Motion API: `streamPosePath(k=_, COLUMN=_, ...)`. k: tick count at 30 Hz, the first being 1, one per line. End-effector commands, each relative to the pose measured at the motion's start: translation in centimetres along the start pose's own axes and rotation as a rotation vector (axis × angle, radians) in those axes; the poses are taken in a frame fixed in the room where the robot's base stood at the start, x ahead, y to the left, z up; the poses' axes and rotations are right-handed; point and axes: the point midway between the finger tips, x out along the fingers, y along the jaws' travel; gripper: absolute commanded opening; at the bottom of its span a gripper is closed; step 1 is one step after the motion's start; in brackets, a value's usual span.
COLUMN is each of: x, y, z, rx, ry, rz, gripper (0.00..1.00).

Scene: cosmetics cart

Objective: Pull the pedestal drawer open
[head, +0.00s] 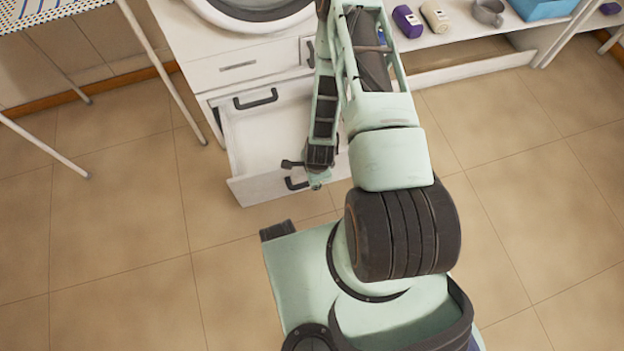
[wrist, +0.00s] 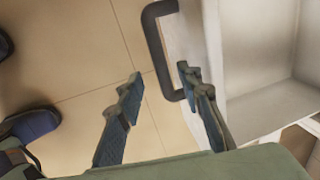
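The white pedestal drawer (head: 262,190) stands pulled out from the cart, its empty inside showing in the head view. Its dark bar handle (head: 296,184) is on the front panel, and the handle shows in the wrist view (wrist: 160,45) beside the open drawer (wrist: 260,105). My gripper (head: 303,174) is at the drawer front, close to the handle.
Above the drawer is a closed front with a dark handle (head: 255,98). A purple item (head: 407,21) and a blue bin (head: 540,8) sit on the shelf at right.

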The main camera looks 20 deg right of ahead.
Motion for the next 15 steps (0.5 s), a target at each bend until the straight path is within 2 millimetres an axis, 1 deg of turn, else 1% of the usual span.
streamPosePath(k=1, x=-1.0, y=-0.1, z=0.0, rx=0.001, ry=0.000, rz=-0.002, gripper=0.33)
streamPosePath(k=6, x=-3.8, y=-0.1, z=0.0, rx=-0.001, ry=-0.001, rz=-0.001, gripper=0.33)
streamPosePath(k=10, x=-5.4, y=-0.1, z=0.0, rx=0.000, ry=0.000, rz=-0.001, gripper=0.33)
streamPosePath(k=15, x=-6.5, y=0.0, z=0.0, rx=0.000, ry=-0.001, rz=0.000, gripper=0.33)
